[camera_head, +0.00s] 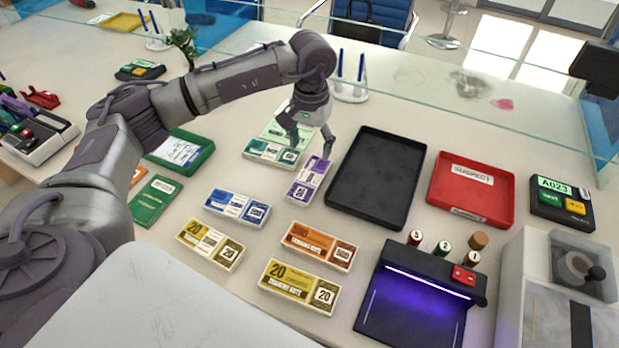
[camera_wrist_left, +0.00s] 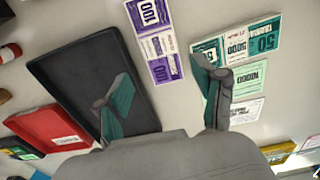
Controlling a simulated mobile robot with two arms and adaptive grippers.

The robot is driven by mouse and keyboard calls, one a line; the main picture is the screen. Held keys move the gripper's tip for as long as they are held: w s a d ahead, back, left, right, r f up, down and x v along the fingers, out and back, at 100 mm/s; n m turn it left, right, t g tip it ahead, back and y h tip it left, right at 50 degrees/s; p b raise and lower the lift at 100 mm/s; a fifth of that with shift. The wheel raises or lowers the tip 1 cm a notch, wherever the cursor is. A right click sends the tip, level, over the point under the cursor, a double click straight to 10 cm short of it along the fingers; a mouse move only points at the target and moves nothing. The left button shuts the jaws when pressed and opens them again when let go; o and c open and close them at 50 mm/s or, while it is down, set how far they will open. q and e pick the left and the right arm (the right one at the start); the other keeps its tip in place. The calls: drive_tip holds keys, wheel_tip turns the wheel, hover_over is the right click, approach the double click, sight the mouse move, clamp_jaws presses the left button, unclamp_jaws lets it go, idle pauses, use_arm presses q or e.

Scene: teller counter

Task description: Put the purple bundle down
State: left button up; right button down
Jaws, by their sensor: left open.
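The purple bundle (camera_head: 308,183) lies flat on the counter, between the green bundles and the black tray. Its far end is close below my left gripper (camera_head: 311,152), which is open with nothing between its fingers. In the left wrist view the purple bundle (camera_wrist_left: 156,42) lies beyond the gap between my left gripper's spread fingers (camera_wrist_left: 168,95), apart from both. My right gripper is in neither view.
The empty black tray (camera_head: 376,180) is right of the purple bundle. Green bundles (camera_head: 271,151) lie just left. Blue (camera_head: 237,207), orange (camera_head: 318,246) and yellow (camera_head: 299,286) bundles lie nearer. A red tray (camera_head: 471,190) and a glass screen (camera_head: 460,85) are farther off.

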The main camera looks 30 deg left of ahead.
use_arm(q)
hover_over(311, 175)
wheel_tip(311, 175, down, 4)
drive_tip(key=shift+s+f, duration=0.1)
drive_tip(key=shift+f, duration=0.15)
wheel_tip(311, 175, down, 4)
drive_tip(key=shift+f+p, duration=0.1)
drive_tip(key=shift+p, duration=0.75)
drive_tip(key=shift+f, duration=0.55)
drive_tip(key=c, duration=1)
drive_tip(key=shift+o, duration=0.2)
drive_tip(key=shift+r, duration=0.15)
wheel_tip(311, 175, up, 4)
drive_tip(key=shift+r+b, duration=0.1)
drive_tip(key=shift+b, duration=0.5)
drive_tip(key=s+d+r+b, duration=0.1)
drive_tip(key=s+d+r, duration=0.5)
drive_tip(key=d, duration=0.3)
drive_tip(key=shift+s+d+r+b, duration=0.15)
drive_tip(key=shift+d+r+b, duration=0.15)
drive_tip(key=shift+d, duration=0.1)
